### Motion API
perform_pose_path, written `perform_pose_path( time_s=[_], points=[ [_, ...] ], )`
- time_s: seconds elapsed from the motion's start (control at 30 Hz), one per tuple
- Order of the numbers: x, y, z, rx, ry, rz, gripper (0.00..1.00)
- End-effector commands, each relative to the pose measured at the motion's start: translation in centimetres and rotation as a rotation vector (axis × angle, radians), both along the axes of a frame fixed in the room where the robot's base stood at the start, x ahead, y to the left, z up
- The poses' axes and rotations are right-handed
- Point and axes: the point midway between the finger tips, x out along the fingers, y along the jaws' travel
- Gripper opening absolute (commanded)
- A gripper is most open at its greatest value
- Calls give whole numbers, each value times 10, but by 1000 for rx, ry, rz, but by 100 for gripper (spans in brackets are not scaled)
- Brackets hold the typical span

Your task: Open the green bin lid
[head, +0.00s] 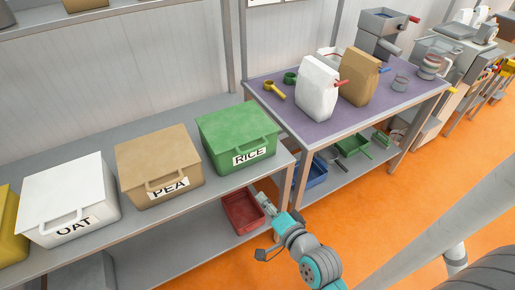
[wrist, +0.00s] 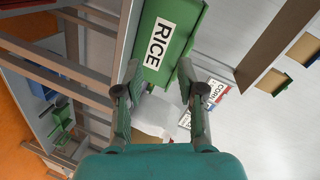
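The green bin (head: 225,158), labelled RICE, stands at the right end of the grey shelf in the head view. Its green lid (head: 235,122) lies flat and shut on top, with a handle at the front edge. My gripper (head: 264,226) is in front of and below the bin, apart from it. In the wrist view, the bin's labelled front (wrist: 180,35) shows beyond my gripper (wrist: 160,68). The two fingers are spread wide with nothing between them. The bin's back side is hidden.
A tan PEA bin (head: 160,165) and a white OAT bin (head: 68,195) stand to the left on the same shelf. A red tray (head: 243,212) is on the lower shelf. A purple-topped table (head: 340,115) with bags stands right. Orange floor is clear in front.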

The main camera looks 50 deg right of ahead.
Motion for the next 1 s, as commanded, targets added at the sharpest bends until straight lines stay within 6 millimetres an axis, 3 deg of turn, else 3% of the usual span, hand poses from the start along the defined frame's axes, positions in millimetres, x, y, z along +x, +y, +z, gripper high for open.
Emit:
perform_pose_path(
  time_s=[0.1, 0.3, 0.63, 1.0],
  points=[
    [28, -31, 20, 127, -57, -45, 39],
    [52, -65, 43, 277, -113, -80, 39],
    [72, -78, 48, 329, -129, -87, 39],
    [131, -95, 35, 326, -128, -87, 39]
  ],
)
